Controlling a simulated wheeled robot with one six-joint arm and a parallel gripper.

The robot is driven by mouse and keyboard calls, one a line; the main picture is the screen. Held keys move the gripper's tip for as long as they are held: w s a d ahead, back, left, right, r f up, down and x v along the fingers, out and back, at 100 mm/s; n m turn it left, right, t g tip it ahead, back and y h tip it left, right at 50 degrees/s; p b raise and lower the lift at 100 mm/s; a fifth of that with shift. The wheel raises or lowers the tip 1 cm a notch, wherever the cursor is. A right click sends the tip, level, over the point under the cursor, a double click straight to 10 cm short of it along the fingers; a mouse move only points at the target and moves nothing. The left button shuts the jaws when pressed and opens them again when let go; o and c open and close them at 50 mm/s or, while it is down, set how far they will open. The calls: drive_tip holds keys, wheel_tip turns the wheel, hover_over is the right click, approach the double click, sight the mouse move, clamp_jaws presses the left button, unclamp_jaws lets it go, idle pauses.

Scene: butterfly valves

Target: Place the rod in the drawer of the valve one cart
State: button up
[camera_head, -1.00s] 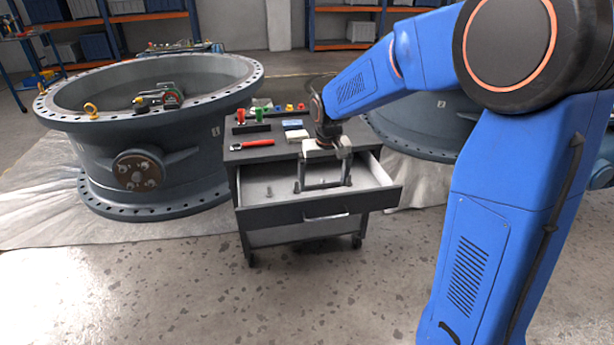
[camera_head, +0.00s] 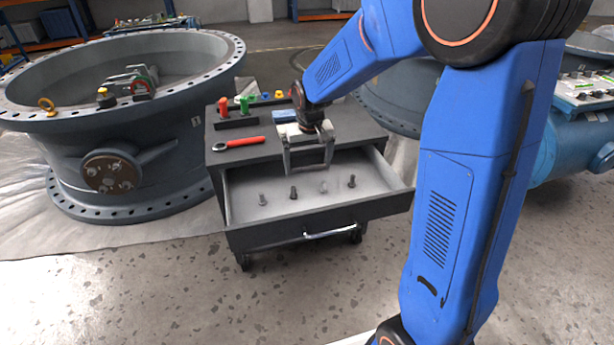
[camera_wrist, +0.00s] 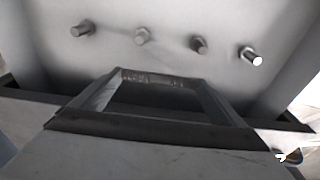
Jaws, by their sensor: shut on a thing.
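The valve one cart (camera_head: 235,160) stands in the head view with its drawer (camera_head: 380,206) pulled open toward me. My gripper (camera_head: 309,171) is over the back part of the drawer, tilted down, with its two fingers framing a gap. A dark bar (camera_wrist: 150,78) spans the finger ends in the wrist view; I take it as the rod, but cannot see where fingers end and rod begins. Several short pegs or bolts are on the drawer floor, such as a dark one (camera_head: 263,200) and a pale one (camera_head: 323,187); they also show in the wrist view (camera_wrist: 82,28).
On the cart top are a red-handled wrench (camera_head: 240,143), red and green pieces (camera_head: 223,108), and a blue block (camera_head: 284,116). A large flanged valve (camera_head: 160,150) stands to the left. Another valve is behind my arm on the right. The floor in front is clear.

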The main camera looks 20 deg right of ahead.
sight(308, 170)
drive_tip(key=shift+f, duration=2.65)
drive_tip(key=shift+f, duration=0.15)
drive_tip(key=o, duration=0.9)
wheel_tip(308, 170, up, 12)
drive_tip(key=s, duration=0.2)
drive_tip(key=s+d+r+t, duration=0.15)
drive_tip(key=s+r, duration=0.25)
drive_tip(key=s, duration=0.4)
drive_tip(key=s+d+r, duration=0.3)
drive_tip(key=s, duration=0.5)
drive_tip(key=shift+t, duration=0.75)
drive_tip(key=s+d, duration=0.1)
drive_tip(key=s, duration=0.4)
drive_tip(key=s+d, duration=0.1)
drive_tip(key=s, duration=0.4)
drive_tip(key=s+d+f, duration=0.1)
drive_tip(key=s, duration=0.5)
drive_tip(key=shift+s+f, duration=0.1)
